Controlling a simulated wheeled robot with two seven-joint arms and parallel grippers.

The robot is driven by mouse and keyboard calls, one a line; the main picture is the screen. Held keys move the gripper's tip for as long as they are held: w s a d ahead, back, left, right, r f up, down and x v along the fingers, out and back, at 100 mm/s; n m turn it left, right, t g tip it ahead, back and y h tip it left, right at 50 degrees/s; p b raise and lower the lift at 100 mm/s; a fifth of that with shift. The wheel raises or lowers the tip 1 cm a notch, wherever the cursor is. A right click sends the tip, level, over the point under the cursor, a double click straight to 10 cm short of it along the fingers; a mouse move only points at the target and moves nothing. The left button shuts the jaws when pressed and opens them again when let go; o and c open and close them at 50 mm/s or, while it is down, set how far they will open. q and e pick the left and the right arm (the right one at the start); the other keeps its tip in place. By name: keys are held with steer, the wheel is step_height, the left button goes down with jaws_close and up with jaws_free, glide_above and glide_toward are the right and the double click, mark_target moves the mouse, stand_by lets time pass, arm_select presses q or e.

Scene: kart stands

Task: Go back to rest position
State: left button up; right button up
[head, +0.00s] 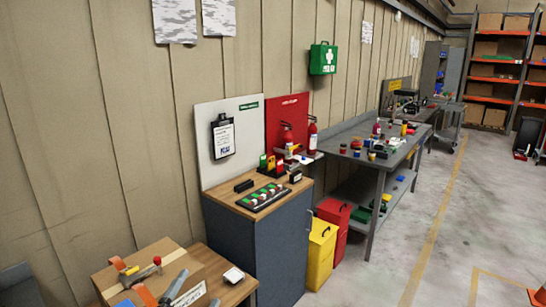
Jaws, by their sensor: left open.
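My right gripper is not in view.
A wooden-topped cabinet (283,245) holds a tray of small parts (264,197). Yellow (321,254) and red (331,215) bins stand beside it. A grey workbench (378,163) follows, with loose items. Shelves (496,70) stand far right.

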arm_select(q)
steer(key=s+a+f+n+g+y, duration=0.3)
steer(key=s+f+n+g, duration=0.15)
steer(key=f, duration=0.25)
steer(key=s+a+f+n+g+y, duration=0.3)
steer(key=s+a+f+n, duration=0.15)
steer(key=f, duration=0.25)
steer(key=s+f+n+g, duration=0.1)
steer(key=s+f+g, duration=0.2)
steer(key=s, duration=0.3)
steer(key=s+d+f+n+g+h, duration=0.1)
steer(key=s+f+g, duration=0.2)
steer(key=s, duration=0.3)
steer(key=s+f+n+g, duration=0.2)
steer(key=s+g, duration=0.1)
steer(key=s, duration=0.3)
step_height(320, 180, down, 35)
steer(key=b, duration=0.4)
steer(key=s+a+f+g+b, duration=0.2)
steer(key=s+a+f+b, duration=0.1)
steer(key=s+f, duration=1.7)
step_height(320, 180, down, 3)
steer(key=shift+a+m, duration=0.2)
steer(key=shift+m, duration=0.2)
